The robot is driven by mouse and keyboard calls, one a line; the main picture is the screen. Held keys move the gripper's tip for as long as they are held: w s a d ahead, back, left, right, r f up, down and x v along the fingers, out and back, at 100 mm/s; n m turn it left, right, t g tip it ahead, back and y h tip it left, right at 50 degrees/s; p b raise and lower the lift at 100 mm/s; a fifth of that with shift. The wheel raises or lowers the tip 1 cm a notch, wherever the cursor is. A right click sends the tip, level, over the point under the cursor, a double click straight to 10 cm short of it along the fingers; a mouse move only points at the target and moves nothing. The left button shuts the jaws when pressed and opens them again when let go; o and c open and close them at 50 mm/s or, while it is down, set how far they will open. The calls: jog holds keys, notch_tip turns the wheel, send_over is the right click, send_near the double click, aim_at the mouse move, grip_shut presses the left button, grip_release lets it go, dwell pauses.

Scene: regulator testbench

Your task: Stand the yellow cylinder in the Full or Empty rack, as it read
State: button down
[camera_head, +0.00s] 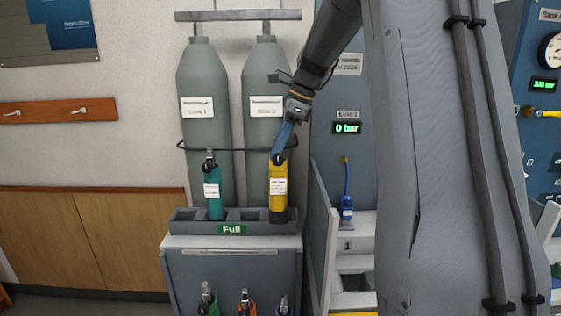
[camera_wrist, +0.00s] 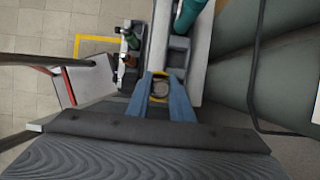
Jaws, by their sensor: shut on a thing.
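The yellow cylinder (camera_head: 278,183) is upright at the right-hand slot of the rack (camera_head: 186,229) with the green "Full" label (camera_head: 232,230). Its dark lower end is at the rack's top; I cannot tell if it rests on the slot floor. My gripper (camera_head: 280,154) is shut on its top from above. In the wrist view the blue fingers (camera_wrist: 161,80) close around the cylinder's top, and a yellow ring (camera_wrist: 159,99) shows between them. A teal cylinder (camera_head: 213,192) stands in the same rack to the left, also in the wrist view (camera_wrist: 187,16). The Empty label is not readable anywhere.
Two tall grey tanks (camera_head: 205,110) stand right behind the rack. Below it, a lower row holds green (camera_head: 208,302), orange (camera_head: 246,306) and purple (camera_head: 283,307) cylinders. To the right, a blue cylinder (camera_head: 346,207) stands at bay 1 under a "0 bar" display (camera_head: 347,128).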

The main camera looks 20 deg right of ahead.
jog(key=w+d+p, duration=0.2)
jog(key=w+d, duration=0.2)
jog(key=w, duration=0.2)
notch_tip(320, 180, down, 7)
jog(key=p, duration=0.2)
jog(key=shift+s, duration=0.25)
jog(key=shift+f, duration=0.1)
dwell(0.4)
jog(key=c, duration=1.6)
grip_release()
jog(key=shift+o, duration=0.2)
jog(key=b+v, duration=0.3)
jog(key=v, duration=0.9)
jog(key=shift+b, duration=0.35)
jog(key=shift+s, duration=0.1)
